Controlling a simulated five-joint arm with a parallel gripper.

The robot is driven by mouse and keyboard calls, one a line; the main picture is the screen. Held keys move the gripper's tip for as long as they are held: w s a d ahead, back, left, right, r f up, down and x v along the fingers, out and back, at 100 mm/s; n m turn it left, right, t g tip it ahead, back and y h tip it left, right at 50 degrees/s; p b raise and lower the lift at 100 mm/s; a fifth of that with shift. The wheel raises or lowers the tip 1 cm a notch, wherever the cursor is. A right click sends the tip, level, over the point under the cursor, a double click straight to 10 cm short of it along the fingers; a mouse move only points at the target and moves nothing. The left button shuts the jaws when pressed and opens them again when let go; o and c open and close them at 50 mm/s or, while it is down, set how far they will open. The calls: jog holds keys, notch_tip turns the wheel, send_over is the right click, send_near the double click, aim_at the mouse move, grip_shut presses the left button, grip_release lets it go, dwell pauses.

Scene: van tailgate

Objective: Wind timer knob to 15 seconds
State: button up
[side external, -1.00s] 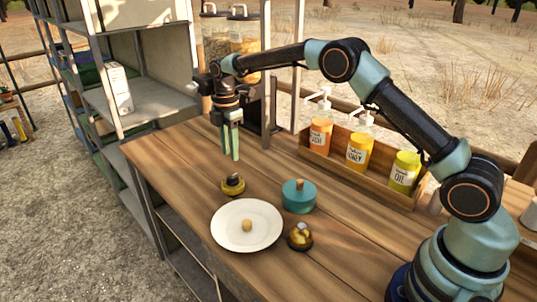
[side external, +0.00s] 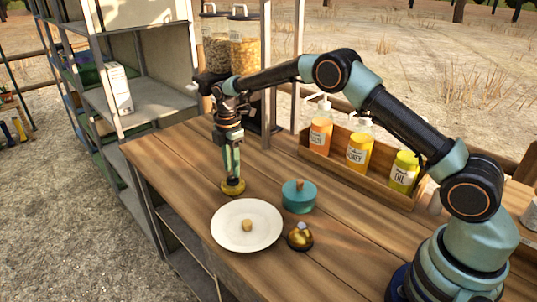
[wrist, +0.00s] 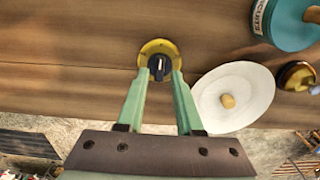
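The timer (side external: 233,188) is a small round yellow dial with a dark knob, lying on the wooden counter behind the white plate. In the wrist view its yellow rim (wrist: 158,45) and black knob (wrist: 158,67), which has a pale mark, are visible. My gripper (side external: 231,176) points down over the timer. In the wrist view my gripper (wrist: 161,74) has one green finger on each side of the knob, with a gap between the fingertips. I cannot tell whether either fingertip touches the knob. No readable scale numbers show.
A white plate (side external: 230,233) with a small tan piece (side external: 247,225), a teal lidded tin (side external: 298,199) and a brass bell (side external: 300,237) stand near the timer. A wooden crate (side external: 340,171) of bottles is behind. The counter left of the timer is clear.

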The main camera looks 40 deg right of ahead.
jog(key=shift+f, duration=1.15)
dwell(0.4)
jog(key=c, duration=0.4)
jog(key=shift+c, duration=0.2)
dwell(0.5)
